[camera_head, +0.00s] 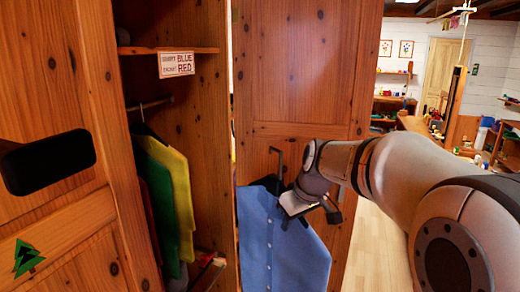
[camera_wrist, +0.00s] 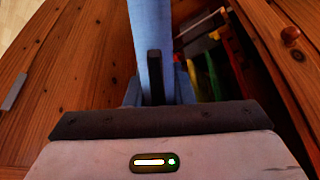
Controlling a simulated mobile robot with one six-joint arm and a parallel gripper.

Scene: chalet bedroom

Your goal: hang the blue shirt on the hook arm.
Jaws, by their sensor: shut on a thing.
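The blue shirt (camera_head: 275,245) hangs upright on a dark hanger (camera_head: 266,182) in front of the right wooden door, and its lower edge runs out of the picture. My gripper (camera_head: 300,208) is shut at the shirt's upper right side; the exact grip is hidden. In the wrist view the shirt (camera_wrist: 150,40) shows as a narrow blue strip beyond the dark fingers (camera_wrist: 154,78). A thin dark hook shape (camera_head: 279,160) rises above the hanger against the door. I cannot tell whether it is the hanger's own hook or the hook arm.
The open wardrobe holds a rail (camera_head: 152,103) with yellow (camera_head: 172,180) and green garments. A sign (camera_head: 177,64) with "BLUE" and "RED" is on its shelf edge. Open floor (camera_head: 375,255) lies at the right.

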